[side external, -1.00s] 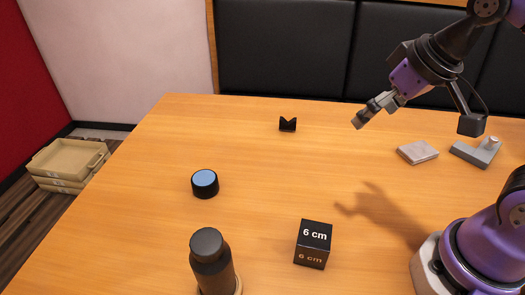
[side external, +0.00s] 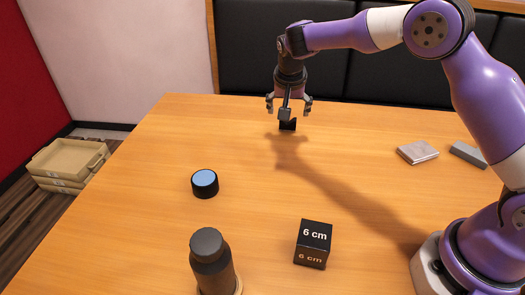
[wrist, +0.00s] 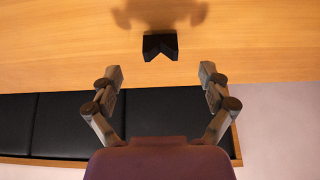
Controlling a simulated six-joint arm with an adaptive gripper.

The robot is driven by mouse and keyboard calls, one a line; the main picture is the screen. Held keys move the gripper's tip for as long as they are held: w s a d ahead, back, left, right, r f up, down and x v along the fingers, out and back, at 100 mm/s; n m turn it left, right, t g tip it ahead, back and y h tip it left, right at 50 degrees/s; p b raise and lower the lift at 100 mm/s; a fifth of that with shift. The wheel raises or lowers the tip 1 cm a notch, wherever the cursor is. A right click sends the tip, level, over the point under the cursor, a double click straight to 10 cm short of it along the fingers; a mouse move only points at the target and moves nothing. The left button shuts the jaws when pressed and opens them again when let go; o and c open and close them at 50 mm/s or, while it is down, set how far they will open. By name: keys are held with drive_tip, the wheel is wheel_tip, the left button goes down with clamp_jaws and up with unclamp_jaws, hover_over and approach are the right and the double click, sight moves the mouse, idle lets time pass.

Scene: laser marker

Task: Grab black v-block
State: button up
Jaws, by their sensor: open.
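The black v-block (side external: 288,125) stands on the table near its far edge, its upper part hidden behind my gripper in the side view. My gripper (side external: 289,106) points down just above it, fingers spread wide to either side. In the wrist view, the v-block (wrist: 160,46) shows its V notch and lies ahead of my gripper (wrist: 160,75), roughly centred between the two open fingertips. The fingers do not touch it. Nothing is held.
A round black piece with a blue top (side external: 204,183), a dark cylinder (side external: 212,262) and a black 6 cm cube (side external: 313,243) stand nearer the camera. A pale flat block (side external: 418,152) and a grey part (side external: 468,154) lie at right. The wooden table (side external: 150,220) is clear around the v-block.

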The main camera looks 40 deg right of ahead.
sight(288, 124)
drive_tip(key=x, duration=0.7)
drive_tip(key=shift+w+d+r, duration=0.15)
drive_tip(key=shift+w+d, duration=0.1)
drive_tip(key=c, duration=1.3)
